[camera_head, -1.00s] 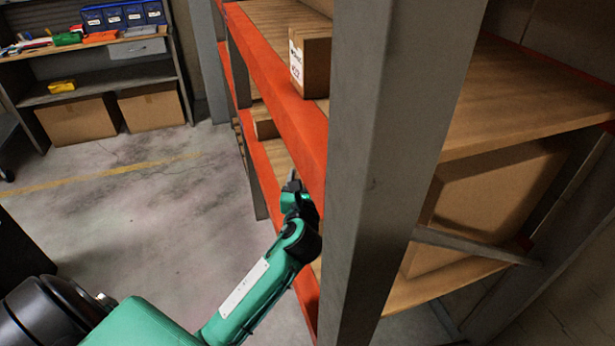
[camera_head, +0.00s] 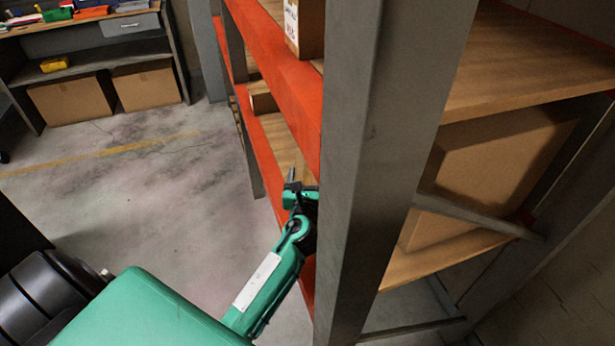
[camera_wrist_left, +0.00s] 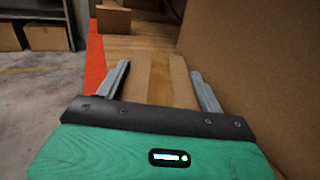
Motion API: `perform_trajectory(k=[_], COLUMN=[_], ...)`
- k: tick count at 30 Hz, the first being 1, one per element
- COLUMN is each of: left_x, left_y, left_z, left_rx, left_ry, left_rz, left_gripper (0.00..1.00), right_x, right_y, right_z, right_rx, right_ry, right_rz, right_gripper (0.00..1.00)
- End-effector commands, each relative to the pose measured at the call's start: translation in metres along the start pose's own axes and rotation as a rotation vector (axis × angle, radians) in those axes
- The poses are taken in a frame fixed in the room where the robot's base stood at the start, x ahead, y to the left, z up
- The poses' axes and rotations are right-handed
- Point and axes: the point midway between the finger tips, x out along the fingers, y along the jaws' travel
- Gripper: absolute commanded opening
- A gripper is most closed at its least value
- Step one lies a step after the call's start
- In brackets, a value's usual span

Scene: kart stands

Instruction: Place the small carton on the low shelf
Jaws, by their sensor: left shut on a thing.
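In the head view, my left gripper (camera_head: 298,182) is at the orange-edged low shelf (camera_head: 280,141), partly behind the grey post, and I cannot make out the carton there. The low shelf's boards (camera_wrist_left: 145,46) stretch ahead beyond the carton in the wrist view. Whether the carton touches the boards I cannot tell. My right gripper is not in view.
A large carton (camera_wrist_left: 255,75) stands close on the right in the wrist view. Another box (camera_wrist_left: 113,20) is farther along the shelf. The grey post (camera_head: 362,170) stands beside my left arm. A labelled box (camera_head: 310,28) is on the shelf above. Open floor lies left.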

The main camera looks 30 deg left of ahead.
Motion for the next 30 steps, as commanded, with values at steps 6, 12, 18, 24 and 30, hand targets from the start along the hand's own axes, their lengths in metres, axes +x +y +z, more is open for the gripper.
perform_trajectory(k=[6, 12, 18, 24, 30], left_x=[0.000, 0.000, 0.000, -0.011, -0.045], left_y=[0.000, 0.000, 0.000, 0.000, 0.000], left_z=[0.000, -0.002, -0.002, 0.000, -0.001], left_rx=[0.000, 0.001, 0.001, 0.001, 0.000], left_ry=[-0.003, -0.001, -0.001, 0.000, 0.001], left_rz=[0.000, 0.000, 0.000, -0.001, -0.001], left_gripper=[0.31, 0.90, 0.90, 0.90, 0.90], right_x=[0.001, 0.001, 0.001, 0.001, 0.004], right_y=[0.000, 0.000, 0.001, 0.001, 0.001], right_z=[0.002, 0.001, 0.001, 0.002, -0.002], right_rx=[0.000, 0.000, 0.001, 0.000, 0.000], right_ry=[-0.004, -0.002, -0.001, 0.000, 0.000], right_rz=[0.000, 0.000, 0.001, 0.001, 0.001], right_gripper=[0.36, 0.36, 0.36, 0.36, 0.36])
